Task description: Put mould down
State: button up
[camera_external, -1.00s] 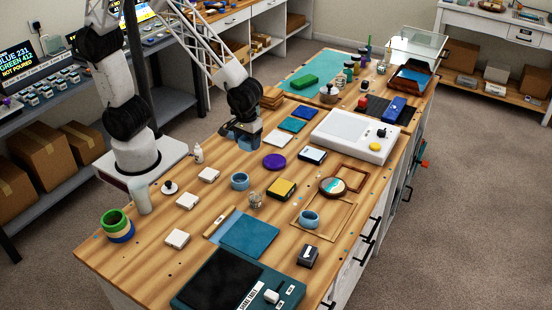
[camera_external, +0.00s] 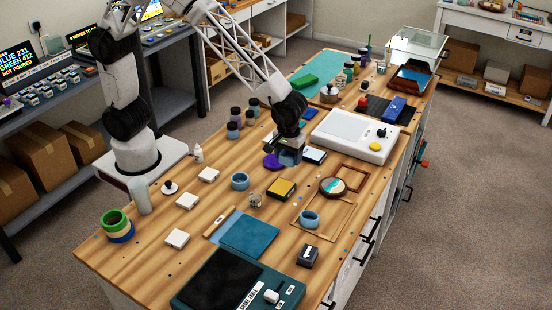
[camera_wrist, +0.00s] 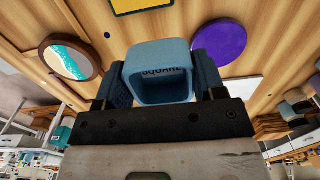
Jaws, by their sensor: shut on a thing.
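The mould is a blue-grey, open square cup with the word SQUARE on it, in the middle of the wrist view (camera_wrist: 160,92). My gripper (camera_external: 288,156) is shut on it, with a finger on each side. In the outside view the mould is mostly hidden by my gripper, just right of a purple disc (camera_external: 272,162). The wooden table top (camera_external: 150,245) lies beneath it. I cannot tell whether the mould touches the table.
A white-and-black box (camera_external: 314,156) is close on the right, and a white panel device (camera_external: 355,135) beyond it. A yellow-topped box (camera_external: 281,188), a blue round cup (camera_external: 240,181) and a round coaster (camera_external: 333,187) are nearer. Bare wood shows between them.

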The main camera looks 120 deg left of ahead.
jog(key=shift+w, duration=0.1)
send_over(332, 187)
jog(key=shift+w+f, duration=0.1)
jog(key=shift+f, duration=0.6)
dwell(0.4)
jog(key=shift+f, duration=1.8)
jog(key=shift+f, duration=0.1)
jog(key=o, duration=0.9)
notch_tip(332, 187, up, 12)
jog(key=shift+r, duration=0.15)
